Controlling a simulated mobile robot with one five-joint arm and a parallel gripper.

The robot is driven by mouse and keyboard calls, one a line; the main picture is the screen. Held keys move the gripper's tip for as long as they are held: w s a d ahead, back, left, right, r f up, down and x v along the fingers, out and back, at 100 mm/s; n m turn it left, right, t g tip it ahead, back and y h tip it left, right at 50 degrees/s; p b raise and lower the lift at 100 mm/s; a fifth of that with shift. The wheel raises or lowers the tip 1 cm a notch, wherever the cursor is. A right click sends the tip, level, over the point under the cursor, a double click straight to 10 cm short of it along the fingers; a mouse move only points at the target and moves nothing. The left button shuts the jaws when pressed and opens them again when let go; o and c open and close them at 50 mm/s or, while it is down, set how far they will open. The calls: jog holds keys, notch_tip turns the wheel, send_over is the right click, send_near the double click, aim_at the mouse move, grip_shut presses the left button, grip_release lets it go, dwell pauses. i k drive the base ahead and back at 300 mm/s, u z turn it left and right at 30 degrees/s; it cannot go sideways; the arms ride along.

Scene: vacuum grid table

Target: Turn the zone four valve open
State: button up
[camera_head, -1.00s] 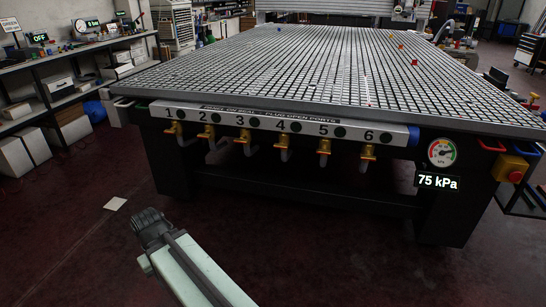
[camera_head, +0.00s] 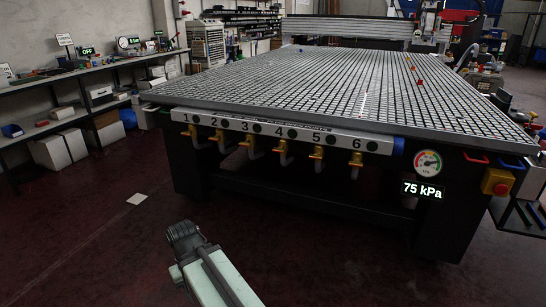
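The vacuum grid table (camera_head: 330,82) fills the middle of the view. A white strip (camera_head: 268,132) on its front edge carries the numbers 1 to 6, with a brass valve under each. The zone four valve (camera_head: 282,147) hangs below the number 4; its handle is too small to read clearly. The zone three valve (camera_head: 249,142) and zone five valve (camera_head: 317,153) are on either side of it. My gripper (camera_head: 183,238) is low in front of the table, well apart from the valves. Its fingers cannot be made out.
A round gauge (camera_head: 428,162) and a 75 kPa display (camera_head: 423,191) are on the table's right front. A red button on a yellow box (camera_head: 497,182) is further right. A workbench (camera_head: 75,72) stands at left.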

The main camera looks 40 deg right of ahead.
aim_at(279, 150)
jog(key=z, duration=0.25)
jog(key=i, duration=0.95)
jog(key=u, duration=0.25)
